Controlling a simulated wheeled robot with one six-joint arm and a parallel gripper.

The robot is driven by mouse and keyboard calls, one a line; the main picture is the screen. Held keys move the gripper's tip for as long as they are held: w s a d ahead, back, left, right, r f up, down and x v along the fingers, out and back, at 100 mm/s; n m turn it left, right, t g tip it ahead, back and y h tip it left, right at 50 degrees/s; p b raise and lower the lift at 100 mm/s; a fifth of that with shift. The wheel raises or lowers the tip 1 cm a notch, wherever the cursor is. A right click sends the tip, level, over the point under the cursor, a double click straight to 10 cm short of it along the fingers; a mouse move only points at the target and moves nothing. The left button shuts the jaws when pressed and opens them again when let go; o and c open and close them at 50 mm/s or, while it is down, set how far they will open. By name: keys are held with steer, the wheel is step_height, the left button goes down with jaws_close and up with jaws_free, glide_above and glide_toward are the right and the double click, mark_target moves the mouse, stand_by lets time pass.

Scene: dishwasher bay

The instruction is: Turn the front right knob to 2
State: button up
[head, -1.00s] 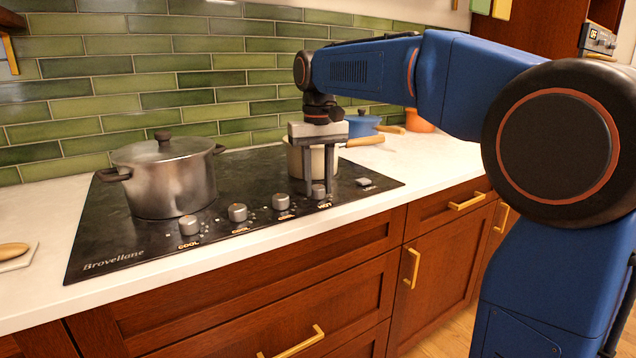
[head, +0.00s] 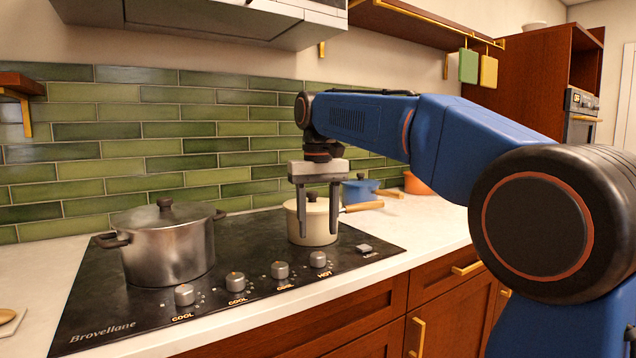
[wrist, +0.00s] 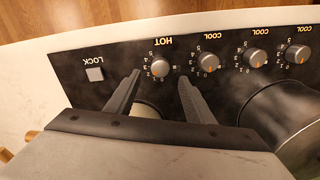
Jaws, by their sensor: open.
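A row of several grey knobs runs along the front of the black cooktop (head: 85,310). The rightmost knob (head: 317,259) has a HOT label beside it; in the wrist view this knob (wrist: 160,67) appears upside down with a number scale around it. Its pointer setting is too small to read. The other knobs, such as the leftmost one (head: 184,294), have COOL labels. My gripper (head: 319,250) points down, open and empty, above the HOT knob. In the wrist view its fingers (wrist: 160,82) lie on either side of the knob's line, apart from it.
A steel lidded pot (head: 168,250) stands on the left of the cooktop. A cream pot (head: 312,222) with a wooden handle stands close behind my fingers. A lock button (head: 363,248) is right of the knobs. A blue pot (head: 360,190) and an orange bowl (head: 416,183) stand beyond.

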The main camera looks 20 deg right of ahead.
mark_target(318, 254)
step_height(318, 254, up, 11)
stand_by(0.4)
steer(key=shift+f, duration=0.1)
steer(key=s+d+f+t, duration=0.1)
steer(key=s+d+f, duration=0.2)
steer(key=s+f, duration=0.7)
steer(key=s+d+f+t, duration=0.2)
steer(key=s+f, duration=0.8)
steer(key=f, duration=0.5)
steer(key=s+d+f+t, duration=0.1)
steer(key=s+d+f, duration=0.4)
steer(key=s+f, duration=0.5)
step_height(318, 254, down, 2)
steer(key=shift+s+f+m+t, duration=0.2)
steer(key=shift+s+m+t, duration=0.1)
steer(key=shift+t, duration=0.1)
